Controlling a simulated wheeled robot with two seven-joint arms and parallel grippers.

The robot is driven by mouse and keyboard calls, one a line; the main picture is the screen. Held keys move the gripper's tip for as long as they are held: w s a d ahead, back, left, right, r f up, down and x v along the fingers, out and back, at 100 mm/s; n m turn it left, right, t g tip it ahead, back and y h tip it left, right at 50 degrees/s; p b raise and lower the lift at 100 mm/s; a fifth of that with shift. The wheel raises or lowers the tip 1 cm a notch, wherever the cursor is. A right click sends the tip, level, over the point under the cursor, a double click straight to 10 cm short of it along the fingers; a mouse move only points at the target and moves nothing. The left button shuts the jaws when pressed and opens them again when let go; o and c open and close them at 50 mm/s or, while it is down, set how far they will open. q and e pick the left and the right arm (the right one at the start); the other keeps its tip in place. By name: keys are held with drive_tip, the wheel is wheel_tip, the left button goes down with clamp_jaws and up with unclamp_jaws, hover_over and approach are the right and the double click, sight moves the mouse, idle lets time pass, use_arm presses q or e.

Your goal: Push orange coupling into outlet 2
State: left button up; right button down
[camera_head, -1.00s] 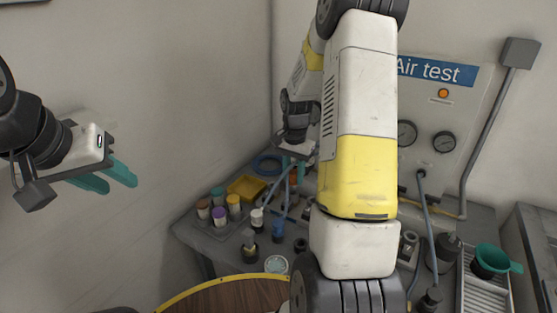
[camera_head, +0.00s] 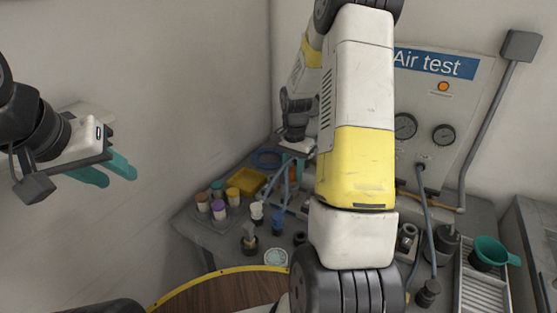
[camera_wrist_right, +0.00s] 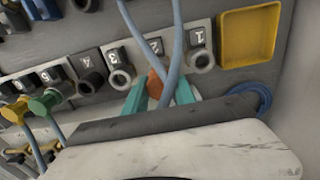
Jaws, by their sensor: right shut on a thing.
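In the right wrist view, the teal fingers of my right gripper (camera_wrist_right: 160,92) are shut on the orange coupling (camera_wrist_right: 156,82). The coupling is in front of outlet 2 (camera_wrist_right: 155,47), whose socket is mostly hidden behind the coupling and a blue hose, so I cannot tell how deep it sits. In the head view, my right gripper (camera_head: 298,150) is small and partly hidden by my arm, low over the back of the bench. My left gripper (camera_head: 107,172) is open and empty at the left, away from the bench.
Outlet 1 (camera_wrist_right: 202,60) and outlet 3 (camera_wrist_right: 122,77) flank the coupling closely. A blue hose (camera_wrist_right: 175,45) crosses in front. Green (camera_wrist_right: 45,103) and yellow (camera_wrist_right: 15,110) couplings sit farther left. A yellow tray (camera_wrist_right: 248,38) is at the right. Capped bottles (camera_head: 218,200) stand on the bench.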

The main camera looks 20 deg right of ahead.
drive_tip(key=shift+f, duration=0.95)
drive_tip(key=c, duration=0.9)
unclamp_jaws()
drive_tip(key=shift+c, duration=0.2)
drive_tip(key=shift+r, duration=3.85)
